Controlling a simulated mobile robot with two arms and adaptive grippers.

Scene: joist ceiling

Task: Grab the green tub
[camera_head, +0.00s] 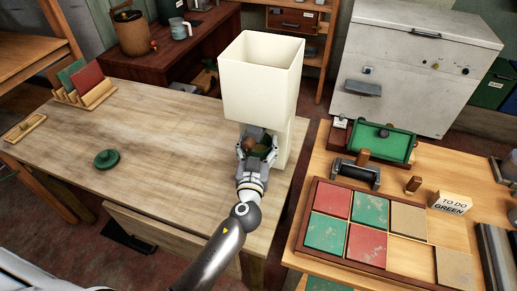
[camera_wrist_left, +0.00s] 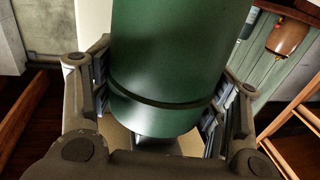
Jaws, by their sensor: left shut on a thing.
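The green tub (camera_wrist_left: 165,60) fills the middle of the left wrist view as a smooth dark green cylinder with a dark band low on it. My left gripper (camera_wrist_left: 160,112) is shut on it, with a finger on each side. In the head view, my left gripper (camera_head: 257,148) is just below and in front of a cream hopper (camera_head: 262,80), near the table's right end. There the tub is mostly hidden by the fingers; a little green and something brown show between them. My right gripper is not in view.
A green knobbed lid (camera_head: 106,159) lies on the wooden table (camera_head: 160,130), whose middle is clear. A rack of coloured panels (camera_head: 82,82) stands back left. On the right table are a tray of coloured tiles (camera_head: 398,229), a green-topped box (camera_head: 382,141) and a sign block (camera_head: 453,202).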

